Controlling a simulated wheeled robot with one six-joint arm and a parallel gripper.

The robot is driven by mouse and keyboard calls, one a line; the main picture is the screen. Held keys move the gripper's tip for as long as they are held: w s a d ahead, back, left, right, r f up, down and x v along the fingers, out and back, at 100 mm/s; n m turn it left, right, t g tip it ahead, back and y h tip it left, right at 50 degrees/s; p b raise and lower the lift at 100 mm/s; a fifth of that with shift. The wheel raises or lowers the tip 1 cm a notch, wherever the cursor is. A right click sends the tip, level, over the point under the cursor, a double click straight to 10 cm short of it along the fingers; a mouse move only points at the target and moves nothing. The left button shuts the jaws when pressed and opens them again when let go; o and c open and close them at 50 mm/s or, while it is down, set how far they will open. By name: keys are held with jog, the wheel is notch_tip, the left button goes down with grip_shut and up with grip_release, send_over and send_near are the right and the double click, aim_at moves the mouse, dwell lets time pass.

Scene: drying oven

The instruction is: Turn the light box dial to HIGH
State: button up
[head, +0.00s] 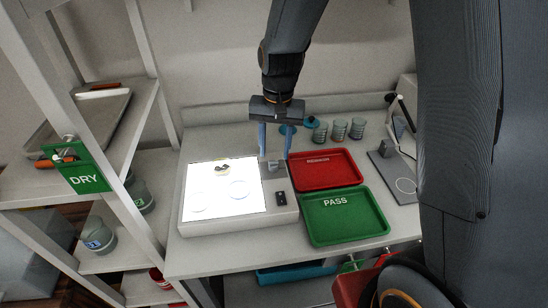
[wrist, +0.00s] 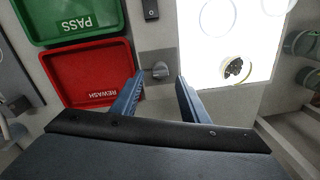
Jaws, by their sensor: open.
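The light box (head: 232,217) stands on the bench with its bright white panel lit. Its dial is a small grey knob on a grey plate at the box's right side, and it shows clearly in the wrist view (wrist: 160,70). In the head view the dial (head: 274,166) sits between my fingers and is partly hidden. My gripper (head: 274,155) points down over the dial, open and empty. In the wrist view the blue fingertips (wrist: 158,82) lie either side of the knob, apart from it. I cannot read the dial's setting.
A red REWASH tray (head: 325,181) and a green PASS tray (head: 345,227) lie right of the box. A black switch (head: 282,199) is on the box below the dial. Several glass jars (head: 338,130) stand behind. A shelf with a DRY sign (head: 84,180) is at left.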

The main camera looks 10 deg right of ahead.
aim_at(276, 161)
jog(key=shift+r+b, duration=0.35)
jog(key=shift+r, duration=1.5)
jog(key=shift+s+d, duration=0.1)
jog(key=shift+d, duration=0.05)
